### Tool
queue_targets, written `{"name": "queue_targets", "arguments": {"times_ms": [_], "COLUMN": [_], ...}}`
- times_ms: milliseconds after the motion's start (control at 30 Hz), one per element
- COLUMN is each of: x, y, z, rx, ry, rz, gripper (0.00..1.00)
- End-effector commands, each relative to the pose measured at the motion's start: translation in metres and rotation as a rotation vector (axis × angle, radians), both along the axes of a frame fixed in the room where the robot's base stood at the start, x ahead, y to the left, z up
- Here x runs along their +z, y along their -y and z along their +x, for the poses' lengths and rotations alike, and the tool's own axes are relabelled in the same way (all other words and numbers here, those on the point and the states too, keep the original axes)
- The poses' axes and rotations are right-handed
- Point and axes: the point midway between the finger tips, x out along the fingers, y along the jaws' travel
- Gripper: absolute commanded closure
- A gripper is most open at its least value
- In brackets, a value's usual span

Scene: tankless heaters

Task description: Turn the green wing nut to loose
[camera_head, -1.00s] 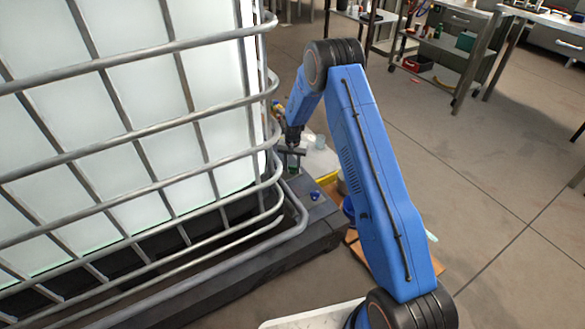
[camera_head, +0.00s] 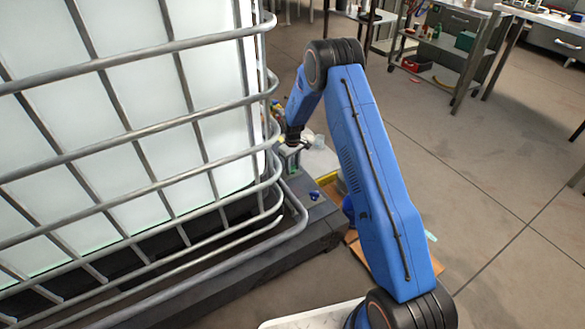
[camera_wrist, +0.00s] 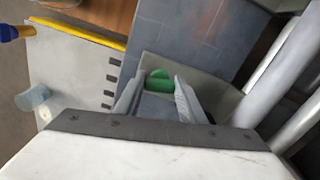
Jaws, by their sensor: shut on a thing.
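The green wing nut (camera_wrist: 159,79) shows in the wrist view between the fingertips of my gripper (camera_wrist: 160,86). My gripper is shut on it, with one finger on each side. The fingers hide the sides of the nut, and its base is hard to make out. In the head view my gripper (camera_head: 291,160) points down beside the corner of the caged white tank (camera_head: 120,130), above the dark pallet. Only a small bit of green shows there, and the nut's angle cannot be told.
Metal cage bars (camera_wrist: 285,65) run close on the right of my gripper in the wrist view. A small blue object (camera_head: 315,195) sits on the pallet corner. A pale surface with a yellow edge (camera_wrist: 90,35) and a translucent cup (camera_wrist: 33,98) lies left.

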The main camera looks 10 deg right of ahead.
Motion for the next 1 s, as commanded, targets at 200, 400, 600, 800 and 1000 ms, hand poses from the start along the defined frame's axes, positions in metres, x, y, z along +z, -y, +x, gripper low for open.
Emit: {"name": "queue_targets", "arguments": {"times_ms": [200,400,600,800,1000], "x": [0.0002,0.0002,0.0003,0.0003,0.0003], "y": [0.0006,0.0010,0.0013,0.0015,0.0016], "z": [0.0006,0.0010,0.0015,0.0021,0.0028], "rx": [0.204,0.394,0.584,0.774,0.964], "ry": [0.000,0.000,0.000,0.000,0.000], "rz": [0.000,0.000,0.000,0.000,0.000], "gripper": [0.86,0.86,0.86,0.86,0.86]}}
